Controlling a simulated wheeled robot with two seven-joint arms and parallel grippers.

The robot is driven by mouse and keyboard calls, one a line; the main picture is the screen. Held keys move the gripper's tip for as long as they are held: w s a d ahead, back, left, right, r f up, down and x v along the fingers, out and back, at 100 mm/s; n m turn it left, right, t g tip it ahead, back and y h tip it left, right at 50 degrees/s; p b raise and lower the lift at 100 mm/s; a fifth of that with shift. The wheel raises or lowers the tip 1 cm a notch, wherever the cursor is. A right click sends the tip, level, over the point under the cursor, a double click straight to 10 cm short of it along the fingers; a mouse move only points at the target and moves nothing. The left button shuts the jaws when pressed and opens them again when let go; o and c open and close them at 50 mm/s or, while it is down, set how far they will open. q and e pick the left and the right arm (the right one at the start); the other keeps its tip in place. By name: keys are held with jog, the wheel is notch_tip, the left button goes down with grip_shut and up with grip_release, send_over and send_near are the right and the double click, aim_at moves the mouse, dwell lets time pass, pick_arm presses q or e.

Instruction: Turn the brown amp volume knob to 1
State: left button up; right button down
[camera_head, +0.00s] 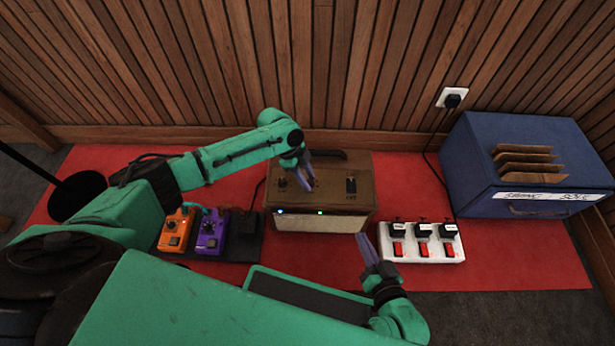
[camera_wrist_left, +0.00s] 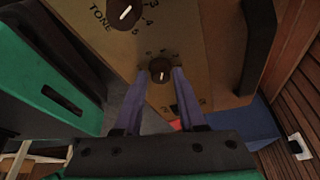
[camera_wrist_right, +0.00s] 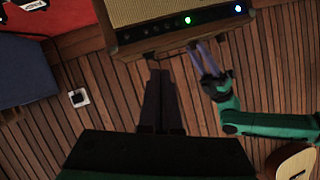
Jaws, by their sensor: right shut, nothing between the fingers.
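The brown amp (camera_head: 345,168) stands on the red mat against the slatted wall. Its top panel carries a TONE knob (camera_wrist_left: 124,13) and a second dark knob (camera_wrist_left: 160,70), ringed by numbers, with a white pointer line; its name is not readable. My left gripper (camera_wrist_left: 161,78) is open, one finger on each side of this second knob; I cannot tell whether they touch it. From the head, my left gripper (camera_head: 306,172) is over the amp top and partly hides that knob. My right gripper (camera_head: 368,250) is shut and empty, in front of the amp and apart from it.
Orange (camera_head: 174,230) and purple (camera_head: 209,233) pedals sit left of the amp. A white box with red switches (camera_head: 423,243) is at its right. A blue case (camera_head: 520,150) stands further right. A cable runs to the wall socket (camera_head: 453,98). The amp handle (camera_wrist_left: 257,50) is near my left gripper.

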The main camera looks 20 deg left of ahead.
pick_arm(q)
jog(key=shift+o, duration=1.1)
jog(key=p+v, duration=0.6)
jog(key=v, duration=0.8)
jog(key=shift+r, duration=0.25)
pick_arm(e)
notch_tip(320, 180, up, 7)
jog(key=g, duration=0.1)
jog(key=shift+n, duration=0.4)
pick_arm(q)
jog(key=shift+s+f, duration=0.1)
jog(key=shift+s, duration=0.05)
pick_arm(e)
jog(key=shift+d, duration=0.1)
